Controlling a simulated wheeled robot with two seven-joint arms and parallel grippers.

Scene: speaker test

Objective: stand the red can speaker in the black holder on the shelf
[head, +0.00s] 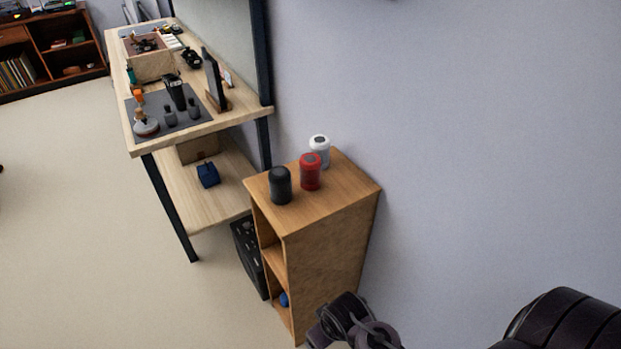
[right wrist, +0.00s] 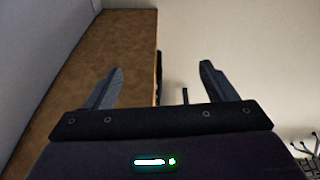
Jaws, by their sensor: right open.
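The red can speaker (head: 311,172) stands upright on top of the wooden cabinet (head: 338,182), between a black can (head: 280,186) in front and a white can (head: 320,150) behind. I cannot pick out the black holder for sure. My right arm is at the bottom right in the head view, low beside the cabinet and apart from the cans. In the right wrist view my right gripper (right wrist: 158,86) is open and empty, with a brown wooden panel beyond its left finger. My left gripper is not in view.
A wooden desk (head: 211,127) with a grey mat (head: 186,121) of small items stands left of the cabinet. A blue object (head: 208,174) lies on its lower shelf. A black box (head: 247,257) is on the floor beside the cabinet. The wall is close behind; floor at left is clear.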

